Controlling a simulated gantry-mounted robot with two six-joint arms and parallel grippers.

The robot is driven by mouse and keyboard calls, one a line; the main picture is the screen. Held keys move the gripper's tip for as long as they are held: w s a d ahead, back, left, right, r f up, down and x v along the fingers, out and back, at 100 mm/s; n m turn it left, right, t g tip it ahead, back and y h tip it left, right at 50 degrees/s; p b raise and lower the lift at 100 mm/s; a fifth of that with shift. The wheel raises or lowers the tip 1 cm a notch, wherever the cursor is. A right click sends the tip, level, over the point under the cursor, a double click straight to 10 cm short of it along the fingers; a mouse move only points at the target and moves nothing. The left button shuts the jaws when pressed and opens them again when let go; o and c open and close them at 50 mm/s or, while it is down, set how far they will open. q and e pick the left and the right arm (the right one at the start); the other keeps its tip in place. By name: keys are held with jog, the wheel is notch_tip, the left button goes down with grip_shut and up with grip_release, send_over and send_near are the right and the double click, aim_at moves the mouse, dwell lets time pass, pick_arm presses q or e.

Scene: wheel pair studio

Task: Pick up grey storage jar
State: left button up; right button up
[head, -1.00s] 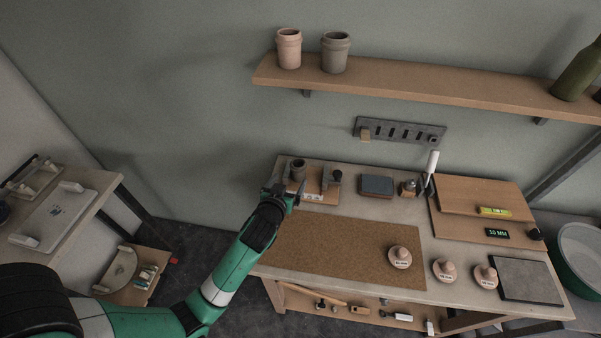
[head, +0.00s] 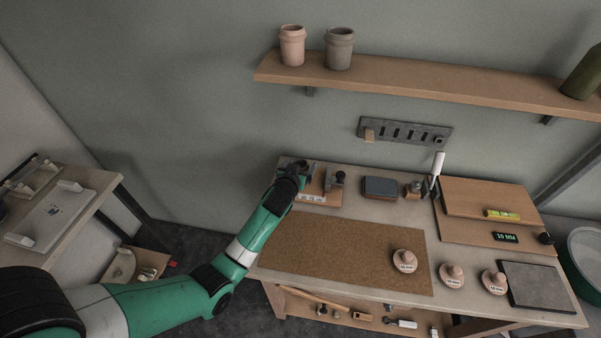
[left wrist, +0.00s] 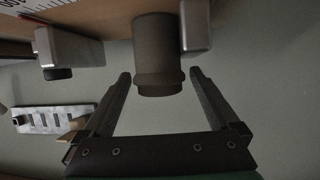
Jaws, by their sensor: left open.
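A dark grey jar (left wrist: 157,45) stands on a wooden board at the back left of the bench; the left wrist view shows it upside down, rim toward me. My left gripper (head: 294,168) is at this jar and hides most of it in the head view. In the left wrist view the open fingers (left wrist: 160,76) lie either side of the jar's rim, with gaps on both sides. Another grey jar (head: 339,50) stands on the wall shelf beside a pink jar (head: 292,46). My right gripper is not in view.
A metal block (left wrist: 70,47) and another metal piece (left wrist: 196,27) flank the bench jar. A slotted wall rack (head: 404,131) hangs behind the bench. The cork mat (head: 335,254) is mostly clear, with a knobbed weight (head: 405,261) at its right.

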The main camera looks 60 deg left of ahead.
pick_arm(q)
grip_shut()
dwell(0.4)
jog(key=shift+r, duration=0.15)
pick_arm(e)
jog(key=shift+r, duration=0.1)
